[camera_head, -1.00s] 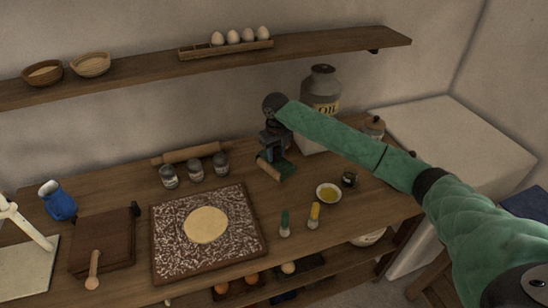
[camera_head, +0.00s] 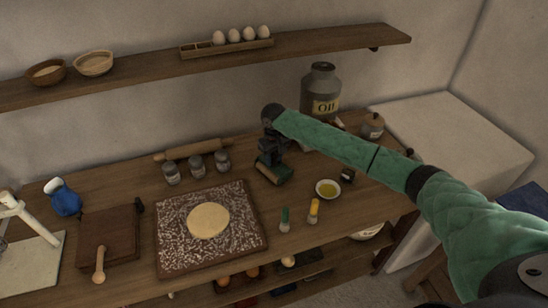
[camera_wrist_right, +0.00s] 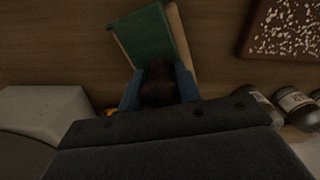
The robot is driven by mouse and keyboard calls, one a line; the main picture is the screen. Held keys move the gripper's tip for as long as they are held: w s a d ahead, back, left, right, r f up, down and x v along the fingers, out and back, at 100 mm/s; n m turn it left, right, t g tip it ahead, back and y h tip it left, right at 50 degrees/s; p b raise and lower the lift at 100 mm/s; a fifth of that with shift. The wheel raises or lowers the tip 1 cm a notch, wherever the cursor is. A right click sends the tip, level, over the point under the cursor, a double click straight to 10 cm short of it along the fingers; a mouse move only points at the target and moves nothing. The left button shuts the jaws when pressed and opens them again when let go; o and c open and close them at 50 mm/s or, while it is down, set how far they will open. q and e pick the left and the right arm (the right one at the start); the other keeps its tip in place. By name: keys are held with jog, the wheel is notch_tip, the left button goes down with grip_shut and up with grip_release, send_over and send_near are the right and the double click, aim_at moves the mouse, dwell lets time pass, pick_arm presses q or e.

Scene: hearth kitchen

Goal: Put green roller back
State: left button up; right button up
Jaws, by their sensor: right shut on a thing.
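My right gripper (camera_head: 270,160) reaches in over the back of the wooden table, pointing down. It is shut on the dark knob (camera_wrist_right: 158,85) of a green block with a tan side, which looks like the green roller (camera_head: 283,178). In the right wrist view the green roller (camera_wrist_right: 145,38) lies between and beyond the blue fingertips, just over the wood. I cannot tell whether it touches the table. My left gripper is not in view.
A rolling pin (camera_head: 192,149) and several jars (camera_head: 196,165) stand left of the gripper. A floured board (camera_head: 170,245) with dough (camera_head: 208,221) lies in front. An oil can (camera_head: 321,90) is behind, an oil dish (camera_head: 328,188) to the right.

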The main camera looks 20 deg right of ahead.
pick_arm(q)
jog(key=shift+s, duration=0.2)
pick_arm(e)
jog(key=shift+f, duration=0.2)
jog(key=shift+s+f, duration=0.25)
jog(key=shift+f, duration=0.15)
jog(key=o, duration=0.8)
jog(key=shift+f, duration=0.1)
jog(key=o, duration=0.3)
jog(key=shift+s+f, duration=0.1)
jog(key=shift+s, duration=0.05)
jog(key=shift+r, duration=0.3)
jog(key=shift+w+r+b, duration=0.2)
jog(key=shift+r+b, duration=0.2)
jog(key=shift+r, duration=0.2)
jog(key=shift+w+r+b, duration=0.2)
jog(key=shift+r+b, duration=0.15)
jog(key=shift+r, duration=0.25)
notch_tip(320, 180, up, 9)
jog(key=b, duration=0.2)
jog(key=shift+r+b, duration=0.15)
jog(key=shift+b, duration=0.2)
jog(key=shift+r, duration=0.6)
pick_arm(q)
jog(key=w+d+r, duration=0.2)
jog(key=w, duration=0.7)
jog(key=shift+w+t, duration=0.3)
pick_arm(e)
jog(key=shift+r, duration=0.1)
